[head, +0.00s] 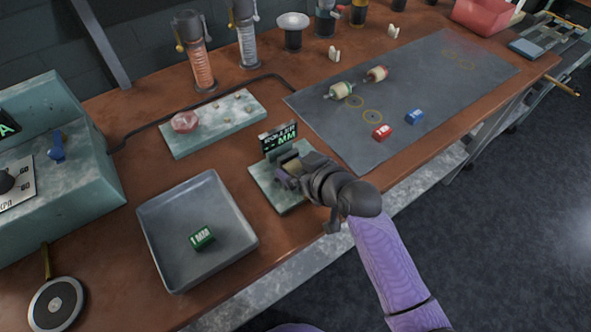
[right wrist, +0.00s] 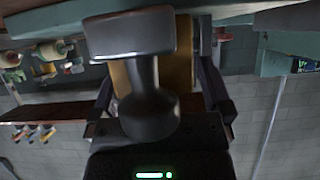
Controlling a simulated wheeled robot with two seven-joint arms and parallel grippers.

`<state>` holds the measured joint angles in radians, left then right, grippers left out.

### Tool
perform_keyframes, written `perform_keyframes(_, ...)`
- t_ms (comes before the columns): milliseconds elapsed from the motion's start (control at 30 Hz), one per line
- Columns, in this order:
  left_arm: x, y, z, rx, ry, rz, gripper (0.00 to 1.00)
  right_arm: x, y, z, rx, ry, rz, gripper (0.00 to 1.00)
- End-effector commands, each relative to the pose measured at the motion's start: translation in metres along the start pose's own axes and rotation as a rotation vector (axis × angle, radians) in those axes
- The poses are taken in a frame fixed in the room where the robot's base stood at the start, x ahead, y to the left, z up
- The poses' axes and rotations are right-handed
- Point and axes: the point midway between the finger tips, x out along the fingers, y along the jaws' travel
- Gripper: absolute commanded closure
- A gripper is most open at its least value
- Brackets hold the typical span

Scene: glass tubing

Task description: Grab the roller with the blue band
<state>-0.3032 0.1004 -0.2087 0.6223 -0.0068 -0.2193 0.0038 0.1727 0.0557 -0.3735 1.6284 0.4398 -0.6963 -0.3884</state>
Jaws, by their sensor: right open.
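Two pale rollers lie on the dark grey mat (head: 330,108): one with greenish ends (head: 340,90) and one with reddish-brown ends (head: 377,74). I cannot make out a blue band on either. My right gripper (head: 283,178) is far from them, over the small gauge stand whose display (head: 279,138) reads "ROLLER -- MM". In the right wrist view its open fingers (right wrist: 162,95) stand either side of a brassy block (right wrist: 180,70), behind a grey metal part (right wrist: 130,38). No roller shows between them. My left gripper is out of view.
A grey tray (head: 160,225) holds a green labelled block (head: 202,238). A red block (head: 381,132) and a blue block (head: 414,117) lie on the mat. A pale slab (head: 215,125) carries small pieces. Glass cylinders (head: 196,60) stand behind. The mat's front left is clear.

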Motion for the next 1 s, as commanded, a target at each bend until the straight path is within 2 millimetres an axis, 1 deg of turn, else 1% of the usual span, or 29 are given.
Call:
perform_keyframes(167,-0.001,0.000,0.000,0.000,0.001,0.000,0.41,0.000,0.000,-0.001,0.000,0.001,0.000,0.00)
perform_keyframes(200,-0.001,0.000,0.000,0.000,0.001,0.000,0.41,0.000,0.000,-0.001,0.000,0.001,0.001,0.04)
perform_keyframes(367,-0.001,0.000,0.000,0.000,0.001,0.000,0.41,0.000,0.000,-0.001,0.001,0.001,0.001,0.38)
perform_keyframes(400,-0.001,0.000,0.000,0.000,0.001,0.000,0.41,0.000,0.000,-0.001,0.001,0.001,0.001,0.47)
perform_keyframes(567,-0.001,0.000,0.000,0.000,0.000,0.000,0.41,0.000,0.000,-0.001,0.001,0.001,0.001,0.80)
perform_keyframes(600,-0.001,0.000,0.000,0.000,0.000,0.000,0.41,0.000,0.000,-0.001,0.001,0.001,0.001,0.89)
perform_keyframes(633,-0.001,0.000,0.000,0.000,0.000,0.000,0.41,0.000,0.000,-0.001,0.001,0.001,0.001,0.95)
perform_keyframes(800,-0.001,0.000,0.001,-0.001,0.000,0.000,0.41,0.000,0.000,-0.001,0.001,0.001,0.001,0.95)
perform_keyframes(867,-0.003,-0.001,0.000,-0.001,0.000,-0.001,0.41,-0.002,0.000,-0.005,0.000,0.002,0.001,0.95)
perform_keyframes(967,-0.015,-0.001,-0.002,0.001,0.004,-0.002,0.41,-0.013,0.000,-0.025,-0.001,0.005,0.001,0.95)
perform_keyframes(1000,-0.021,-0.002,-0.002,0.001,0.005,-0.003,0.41,-0.019,0.001,-0.036,-0.002,0.007,0.002,0.95)
